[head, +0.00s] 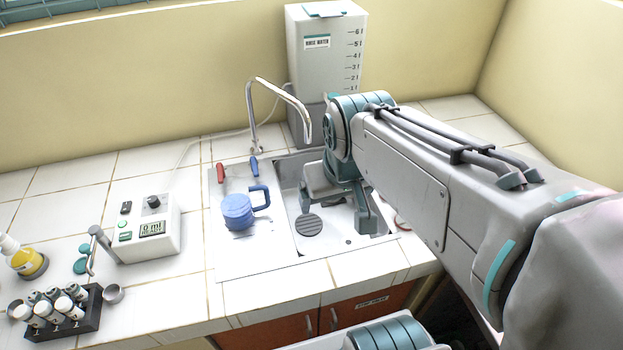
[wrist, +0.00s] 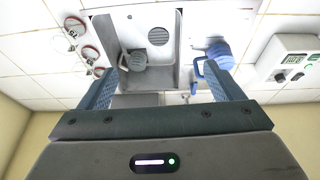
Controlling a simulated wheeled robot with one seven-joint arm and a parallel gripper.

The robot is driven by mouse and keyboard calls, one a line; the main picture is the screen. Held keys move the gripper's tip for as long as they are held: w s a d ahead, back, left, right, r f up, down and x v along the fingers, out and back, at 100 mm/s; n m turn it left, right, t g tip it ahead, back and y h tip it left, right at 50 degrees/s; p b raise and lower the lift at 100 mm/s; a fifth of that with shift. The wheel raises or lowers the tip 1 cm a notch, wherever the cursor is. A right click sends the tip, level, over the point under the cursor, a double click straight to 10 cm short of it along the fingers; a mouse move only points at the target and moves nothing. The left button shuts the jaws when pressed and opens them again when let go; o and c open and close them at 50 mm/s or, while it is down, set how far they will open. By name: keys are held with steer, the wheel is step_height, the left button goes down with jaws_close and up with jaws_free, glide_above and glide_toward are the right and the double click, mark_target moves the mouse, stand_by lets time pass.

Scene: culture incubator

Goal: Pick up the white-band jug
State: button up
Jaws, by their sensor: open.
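A blue jug (head: 238,210) with a handle stands on the drainboard left of the sink basin. My gripper (head: 336,208) is open and points down over the sink, right of the blue jug. Its fingers also frame the wrist view (wrist: 158,85), with nothing held.
The faucet (head: 278,100) arches behind the sink (head: 345,240). A white water tank (head: 325,55) stands behind. A meter box (head: 146,230), a tube rack (head: 60,315) and a yellow bottle (head: 25,258) stand left. Several red-rimmed rings (wrist: 90,53) lie beside the sink.

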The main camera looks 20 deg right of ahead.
steer(key=w+d+f+b, duration=0.5)
steer(key=w+f, duration=0.3)
steer(key=w, duration=0.3)
steer(key=w+d+f+n+b, duration=0.1)
steer(key=w+d+f+b, duration=0.4)
steer(key=w+f, duration=0.4)
steer(key=w+d+f+b, duration=0.45)
steer(key=w+f, duration=0.25)
steer(key=w, duration=0.5)
steer(key=shift+t+y, duration=0.3)
steer(key=shift+y, duration=0.1)
steer(key=shift+p+x, duration=0.35)
steer(key=shift+x, duration=6.25)
steer(key=shift+w, duration=0.1)
steer(key=c, duration=1.2)
steer(key=shift+o, duration=0.2)
